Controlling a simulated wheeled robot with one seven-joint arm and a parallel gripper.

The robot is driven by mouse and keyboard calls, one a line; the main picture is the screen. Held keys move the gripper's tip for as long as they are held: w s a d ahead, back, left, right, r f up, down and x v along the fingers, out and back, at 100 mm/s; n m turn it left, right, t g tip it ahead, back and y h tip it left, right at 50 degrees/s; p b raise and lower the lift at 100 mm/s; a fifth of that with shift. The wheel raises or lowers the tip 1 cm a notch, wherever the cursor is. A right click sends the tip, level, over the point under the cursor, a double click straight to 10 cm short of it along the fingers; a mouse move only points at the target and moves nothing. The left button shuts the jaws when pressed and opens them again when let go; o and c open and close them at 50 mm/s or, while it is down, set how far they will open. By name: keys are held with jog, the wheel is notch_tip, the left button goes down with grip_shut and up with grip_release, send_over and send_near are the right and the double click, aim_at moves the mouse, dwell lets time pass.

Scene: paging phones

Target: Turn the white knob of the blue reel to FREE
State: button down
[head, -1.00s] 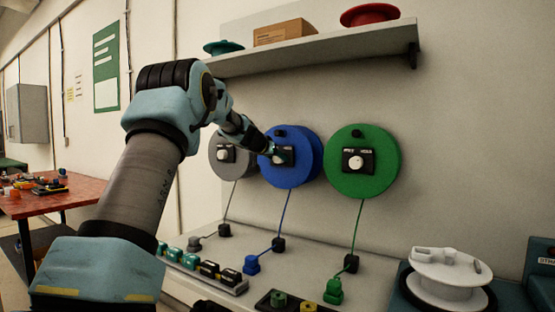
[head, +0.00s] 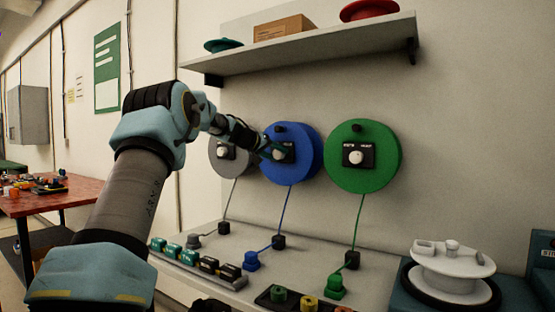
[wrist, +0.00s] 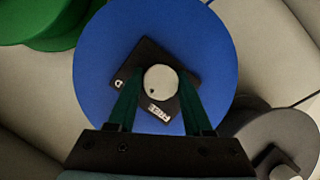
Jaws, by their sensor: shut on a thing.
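The blue reel (head: 306,155) hangs on the wall between a grey and a green reel. Its black plate (wrist: 178,98) carries the round white knob (wrist: 161,80), clear in the wrist view. The plate appears tilted there, with the FREE label below the knob and the end of another label, a "D", at its left. A small dark mark on the knob points down and left, between the two labels. My gripper (wrist: 159,82) is shut on the knob, one finger on each side. In the head view my gripper (head: 270,152) hides most of the knob.
The green reel (head: 381,163) is to the right and the grey reel (head: 219,164) to the left. A shelf (head: 330,47) runs above. Below is a counter (head: 320,240) with cords, plugs and switch strips. A white reel (head: 453,272) lies at the lower right.

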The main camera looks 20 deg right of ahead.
jog(key=n+h+b, duration=0.1)
jog(key=n+b, duration=0.1)
jog(key=n, duration=0.1)
jog(key=n+g+h+b, duration=0.1)
jog(key=shift+w+a+f+n+h, duration=0.1)
jog(key=shift+a+f+n+h, duration=0.1)
jog(key=shift+f+n+h, duration=0.1)
jog(key=n+h+b, duration=0.2)
jog(key=n, duration=0.2)
jog(key=shift+r, duration=0.1)
dwell(0.4)
jog(key=shift+c, duration=1.6)
grip_release()
jog(key=shift+d, duration=0.1)
jog(key=b+v, duration=0.4)
jog(key=v, duration=0.7)
